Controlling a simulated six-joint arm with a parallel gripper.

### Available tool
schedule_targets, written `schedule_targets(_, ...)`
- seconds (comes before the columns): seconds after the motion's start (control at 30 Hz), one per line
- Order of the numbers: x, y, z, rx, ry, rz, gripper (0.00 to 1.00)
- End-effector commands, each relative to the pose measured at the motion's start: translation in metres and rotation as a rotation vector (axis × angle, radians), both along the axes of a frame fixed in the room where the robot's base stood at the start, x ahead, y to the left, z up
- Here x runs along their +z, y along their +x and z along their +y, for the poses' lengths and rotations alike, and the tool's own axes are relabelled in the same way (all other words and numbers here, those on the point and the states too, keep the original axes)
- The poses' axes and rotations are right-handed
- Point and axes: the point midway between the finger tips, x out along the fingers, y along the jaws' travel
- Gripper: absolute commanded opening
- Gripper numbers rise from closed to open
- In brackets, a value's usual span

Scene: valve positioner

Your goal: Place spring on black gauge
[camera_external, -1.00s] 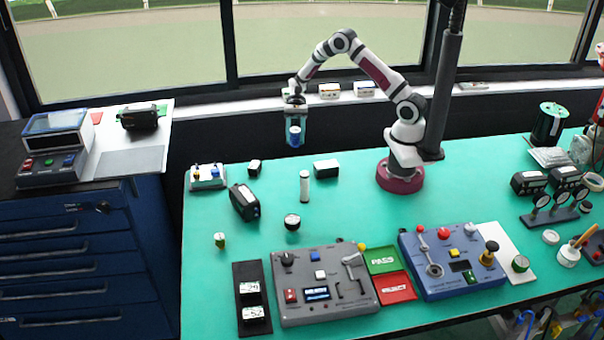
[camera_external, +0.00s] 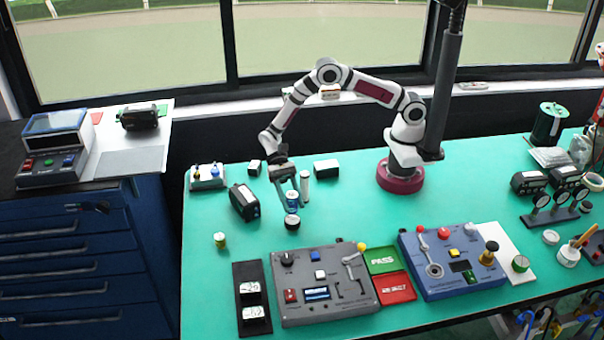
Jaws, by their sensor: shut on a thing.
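My gripper (camera_external: 291,205) points down over the middle left of the green table, shut on the spring (camera_external: 292,197), a small blue cylinder with a pale end. The black gauge (camera_external: 292,223) is a small round black piece with a pale face, lying on the table. The spring is directly above the gauge in the picture, close to it. I cannot tell whether they touch.
A white cylinder (camera_external: 305,187) stands close to the right of my gripper. A black box-shaped device (camera_external: 244,202) lies to the left. A grey control panel (camera_external: 325,285) is in front, a blue one (camera_external: 452,262) to its right. The table between the gauge and the blue panel is clear.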

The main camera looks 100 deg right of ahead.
Motion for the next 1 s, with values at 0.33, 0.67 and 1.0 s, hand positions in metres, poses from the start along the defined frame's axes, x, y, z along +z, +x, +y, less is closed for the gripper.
schedule_targets(0.33, -0.033, 0.000, 0.000, -0.001, 0.000, 0.000, 0.00)
schedule_targets(0.67, -0.036, 0.000, 0.000, -0.001, 0.000, 0.000, 0.69)
schedule_targets(1.0, -0.032, 0.000, -0.001, -0.001, 0.000, -0.001, 0.73)
